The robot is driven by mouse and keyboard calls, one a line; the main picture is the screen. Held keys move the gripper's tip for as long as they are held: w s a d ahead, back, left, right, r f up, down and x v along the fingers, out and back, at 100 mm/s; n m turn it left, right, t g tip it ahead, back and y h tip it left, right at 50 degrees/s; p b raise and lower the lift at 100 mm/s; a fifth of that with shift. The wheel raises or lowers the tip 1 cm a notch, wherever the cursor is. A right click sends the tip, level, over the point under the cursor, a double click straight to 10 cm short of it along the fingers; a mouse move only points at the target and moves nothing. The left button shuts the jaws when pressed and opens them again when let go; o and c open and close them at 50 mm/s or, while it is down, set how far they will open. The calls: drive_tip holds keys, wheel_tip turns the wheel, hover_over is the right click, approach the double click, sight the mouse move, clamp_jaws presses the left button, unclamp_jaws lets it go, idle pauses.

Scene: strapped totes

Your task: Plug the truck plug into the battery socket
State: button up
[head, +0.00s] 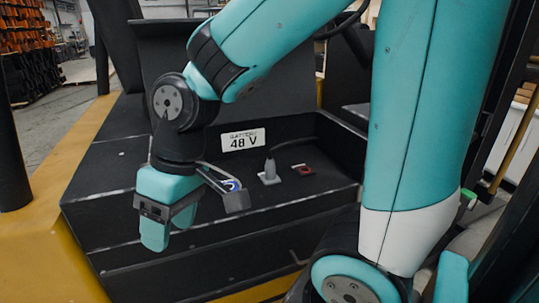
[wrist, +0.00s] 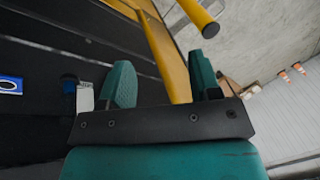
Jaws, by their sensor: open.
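I take these as the truck plug and battery socket. My gripper (head: 170,226) hangs left of and nearer than both, fingers downward, over the front of the black battery compartment. In the wrist view my gripper (wrist: 163,82) shows two teal fingers wide apart, with nothing held. Neither plug nor socket is clearly identifiable there.
A blue marking (head: 232,185) shows beside my gripper. Yellow truck bodywork (head: 40,245) lies left, and a dark post (head: 12,160) stands there. In the wrist view, orange cones (wrist: 298,67) stand on the far floor.

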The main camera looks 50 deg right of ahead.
drive_tip(key=w+d+r+m+h+p, duration=0.1)
drive_tip(key=w+d+r+m+p, duration=0.3)
drive_tip(key=w+d+p, duration=0.5)
drive_tip(key=m+h+p, duration=0.3)
drive_tip(key=m+p, duration=0.4)
drive_tip(key=p, duration=0.3)
hover_over(270, 165)
drive_tip(key=d, duration=0.1)
drive_tip(key=shift+g, duration=0.3)
drive_tip(key=f, duration=0.5)
drive_tip(key=shift+w+f, duration=0.2)
drive_tip(key=shift+w, duration=0.2)
drive_tip(key=shift+f+b, duration=0.1)
drive_tip(key=shift+b, duration=0.3)
drive_tip(key=shift+f, duration=0.1)
